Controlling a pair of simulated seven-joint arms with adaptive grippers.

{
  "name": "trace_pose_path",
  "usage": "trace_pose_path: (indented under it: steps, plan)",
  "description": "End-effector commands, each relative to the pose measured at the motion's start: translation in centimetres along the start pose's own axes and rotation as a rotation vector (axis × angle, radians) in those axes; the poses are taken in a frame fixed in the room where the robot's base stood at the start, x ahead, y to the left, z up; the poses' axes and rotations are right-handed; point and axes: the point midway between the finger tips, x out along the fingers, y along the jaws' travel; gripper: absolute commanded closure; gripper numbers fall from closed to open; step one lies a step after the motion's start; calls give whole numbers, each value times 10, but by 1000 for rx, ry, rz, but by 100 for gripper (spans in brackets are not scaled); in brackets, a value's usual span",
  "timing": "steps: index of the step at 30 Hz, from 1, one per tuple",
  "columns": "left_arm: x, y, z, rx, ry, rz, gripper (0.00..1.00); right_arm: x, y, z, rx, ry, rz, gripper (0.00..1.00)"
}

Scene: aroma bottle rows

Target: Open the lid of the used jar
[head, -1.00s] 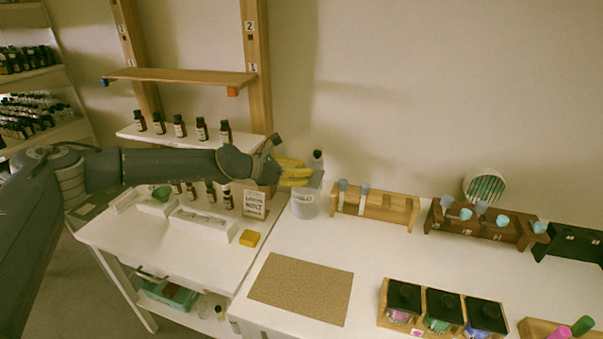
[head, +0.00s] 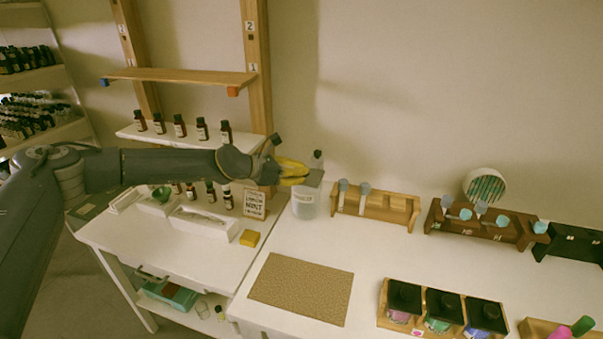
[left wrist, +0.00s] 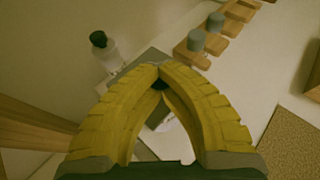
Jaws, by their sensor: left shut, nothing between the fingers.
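The used jar (head: 305,207) is a translucent container with a white label and a grey lid, standing at the left back of the right-hand table. Its grey lid (head: 314,178) looks to be in place, partly hidden by my fingers. My left gripper (head: 306,176) has yellow fingers and is shut with nothing in it, right at the left side of the jar's top. In the left wrist view the fingertips (left wrist: 160,68) meet over the grey lid (left wrist: 148,58). I cannot tell whether they touch it. My right gripper is not in view.
A clear bottle with a black cap (left wrist: 103,48) stands behind the jar. A wooden rack with grey-capped tubes (head: 375,206) stands right of it. A sign (head: 254,204) and a yellow block (head: 250,238) are to the left. A brown mat (head: 301,288) lies in front.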

Motion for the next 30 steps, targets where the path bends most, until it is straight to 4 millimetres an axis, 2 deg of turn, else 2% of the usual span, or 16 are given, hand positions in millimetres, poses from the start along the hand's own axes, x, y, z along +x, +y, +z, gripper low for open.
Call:
trace_pose_path:
  steps: [11, 30]
  plan:
    - [0, 2, 14, -51, 62, -24, 100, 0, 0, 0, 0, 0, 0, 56]
    - [6, 16, 41, -326, 353, -138, 100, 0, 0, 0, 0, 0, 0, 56]
